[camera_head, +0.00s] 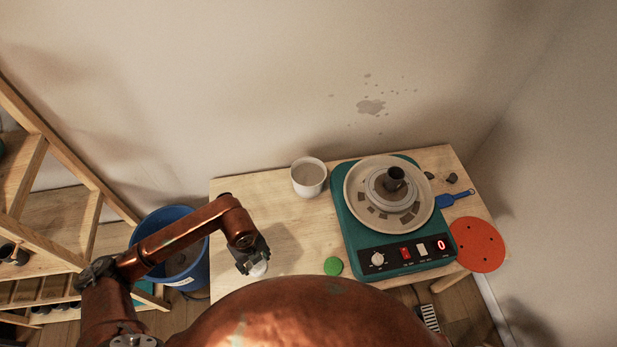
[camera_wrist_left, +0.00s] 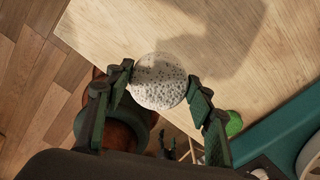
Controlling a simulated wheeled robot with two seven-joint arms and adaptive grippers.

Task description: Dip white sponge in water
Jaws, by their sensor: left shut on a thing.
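A round white sponge (camera_wrist_left: 158,82) with a speckled, porous face is between the fingers of my left gripper (camera_wrist_left: 160,92) in the left wrist view. My left gripper (camera_head: 252,259) is shut on it over the front left of the table. In the head view the sponge (camera_head: 259,269) shows only in part below the fingers. A white cup (camera_head: 309,188) with greyish liquid inside stands upright at the back of the table, up and to the right of my left gripper and apart from it. My right gripper is not seen in the head view.
A teal pottery wheel (camera_head: 345,215) with a round splash pan takes up the right side. A green disc (camera_head: 333,266) lies at the front edge, an orange disc (camera_head: 477,245) at the right. A blue bucket (camera_head: 196,268) stands left. Wood between gripper and cup is clear.

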